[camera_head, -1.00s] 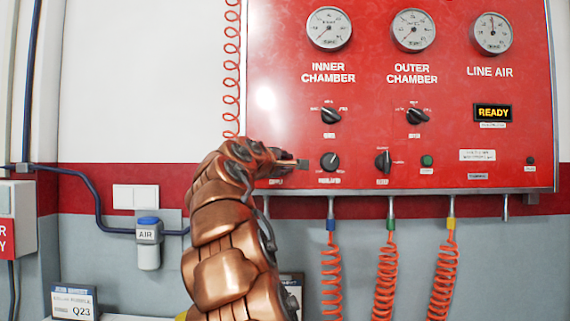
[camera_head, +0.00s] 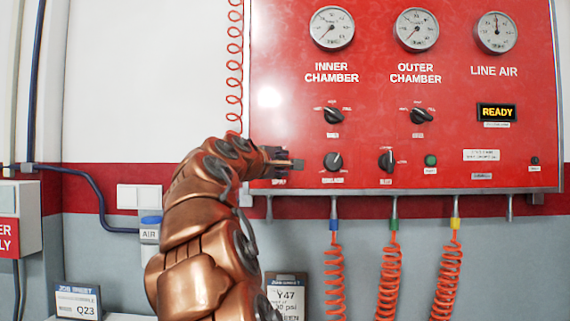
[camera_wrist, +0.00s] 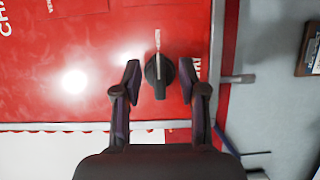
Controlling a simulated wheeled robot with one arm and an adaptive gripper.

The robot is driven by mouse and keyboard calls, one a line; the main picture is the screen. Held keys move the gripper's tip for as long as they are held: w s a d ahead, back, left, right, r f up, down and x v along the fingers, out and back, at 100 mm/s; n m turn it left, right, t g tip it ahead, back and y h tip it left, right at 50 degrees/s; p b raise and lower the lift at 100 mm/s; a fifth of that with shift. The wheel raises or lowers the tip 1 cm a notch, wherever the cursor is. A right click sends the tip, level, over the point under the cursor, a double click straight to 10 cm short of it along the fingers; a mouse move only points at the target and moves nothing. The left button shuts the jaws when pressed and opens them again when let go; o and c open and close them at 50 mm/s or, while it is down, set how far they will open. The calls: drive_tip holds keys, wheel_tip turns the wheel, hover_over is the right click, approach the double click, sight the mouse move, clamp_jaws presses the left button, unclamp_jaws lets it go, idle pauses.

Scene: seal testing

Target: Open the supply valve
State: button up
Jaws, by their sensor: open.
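The supply valve is a black knob (camera_wrist: 158,78) on the red panel, seen in the wrist view with its pointer line toward the top of that picture. In the head view my gripper and wrist hide most of it, and its label below is only partly visible. My gripper (camera_head: 296,164) is at the panel's lower left. In the wrist view my gripper (camera_wrist: 159,84) is open, with one finger on each side of the knob and a gap visible on both sides. Contact is not visible.
The red panel (camera_head: 285,60) also carries a regulator knob (camera_head: 333,161) close to the right of my gripper, a bleed knob (camera_head: 386,160), two upper knobs, gauges and a READY display (camera_head: 496,112). Coiled orange hoses (camera_head: 388,275) hang below. A Y47 job sheet (camera_head: 287,297) stands below my arm.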

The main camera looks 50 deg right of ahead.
drive_tip(key=v, duration=0.7)
drive_tip(key=shift+s, duration=0.1)
